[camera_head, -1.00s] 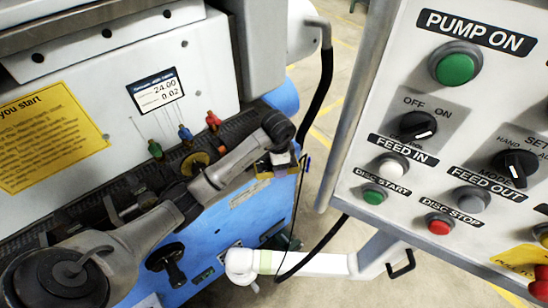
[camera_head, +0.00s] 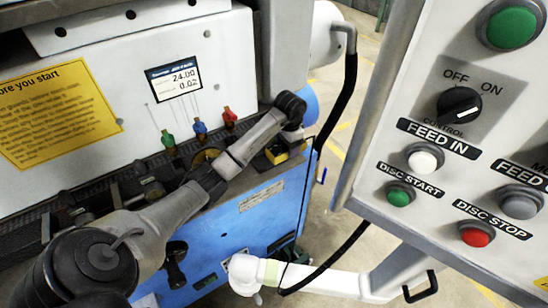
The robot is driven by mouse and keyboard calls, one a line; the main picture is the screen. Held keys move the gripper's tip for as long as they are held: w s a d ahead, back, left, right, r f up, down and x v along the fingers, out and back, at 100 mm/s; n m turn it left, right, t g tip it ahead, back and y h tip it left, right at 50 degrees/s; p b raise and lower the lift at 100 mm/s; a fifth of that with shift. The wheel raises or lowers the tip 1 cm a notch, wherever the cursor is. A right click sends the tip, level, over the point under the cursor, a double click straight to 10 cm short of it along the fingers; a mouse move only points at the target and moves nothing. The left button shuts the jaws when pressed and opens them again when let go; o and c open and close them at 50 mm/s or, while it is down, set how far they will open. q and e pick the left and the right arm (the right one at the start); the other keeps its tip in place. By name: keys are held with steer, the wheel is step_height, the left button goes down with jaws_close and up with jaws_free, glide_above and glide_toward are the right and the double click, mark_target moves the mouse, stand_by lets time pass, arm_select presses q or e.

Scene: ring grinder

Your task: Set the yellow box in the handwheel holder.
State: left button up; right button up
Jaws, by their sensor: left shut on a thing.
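My left arm reaches across the machine from the lower left. Its gripper (camera_head: 291,142) points down at the right end of the machine's dark ledge. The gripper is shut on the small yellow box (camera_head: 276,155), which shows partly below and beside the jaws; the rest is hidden. The box is at or just above the ledge; I cannot tell whether it touches. I cannot make out the handwheel holder for certain. A black handle (camera_head: 174,267) on the blue front shows partly behind my arm. My right gripper is not in view.
Green (camera_head: 168,139), blue (camera_head: 200,128) and red (camera_head: 229,116) capped fittings stand on the ledge behind my arm. A control panel (camera_head: 440,150) fills the right side, carried by a white support arm (camera_head: 330,283). A black cable (camera_head: 341,112) hangs between machine and panel.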

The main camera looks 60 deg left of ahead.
arm_select(q)
steer(key=a+f, duration=0.1)
steer(key=a, duration=0.1)
steer(key=s+a+f, duration=0.1)
steer(key=a, duration=0.1)
steer(key=s+a+f, duration=0.1)
steer(key=a+f, duration=0.1)
steer(key=shift+a, duration=0.3)
steer(key=shift+f+b, duration=0.5)
steer(key=shift+f, duration=1.45)
steer(key=shift+f, duration=0.1)
steer(key=o, duration=1.3)
steer(key=shift+c, duration=0.2)
